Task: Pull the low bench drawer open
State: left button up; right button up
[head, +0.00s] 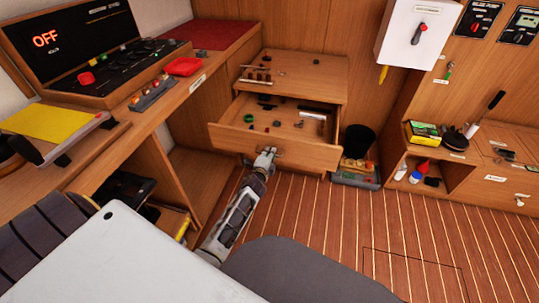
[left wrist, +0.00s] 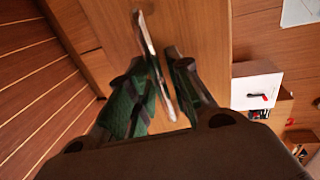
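The low bench drawer (head: 290,147) stands pulled out from the wooden bench unit (head: 318,72) in the head view, with several small items inside. My left gripper (head: 265,156) is at the middle of its front panel, by the handle. In the left wrist view the metal handle bar (left wrist: 155,68) runs between the two green-padded fingers of my left gripper (left wrist: 162,85), which are closed about it. The drawer front (left wrist: 205,30) fills the background there. In the head view my gripper hides part of the handle. My right gripper is not in view.
A black bin (head: 357,141) and a grey tray of items (head: 355,178) stand just right of the drawer. A desk with a console (head: 95,45) lies left. An open cubby (head: 425,172) is at the right. The striped floor (head: 330,215) before the drawer is clear.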

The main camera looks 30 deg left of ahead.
pick_arm(q)
jog(key=shift+o, duration=0.6)
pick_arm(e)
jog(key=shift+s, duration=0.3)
pick_arm(q)
jog(key=shift+s, duration=0.1)
jog(key=v, duration=1.1)
jog(key=shift+s, duration=0.35)
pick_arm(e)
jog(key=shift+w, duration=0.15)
pick_arm(q)
jog(key=shift+d+r, duration=0.1)
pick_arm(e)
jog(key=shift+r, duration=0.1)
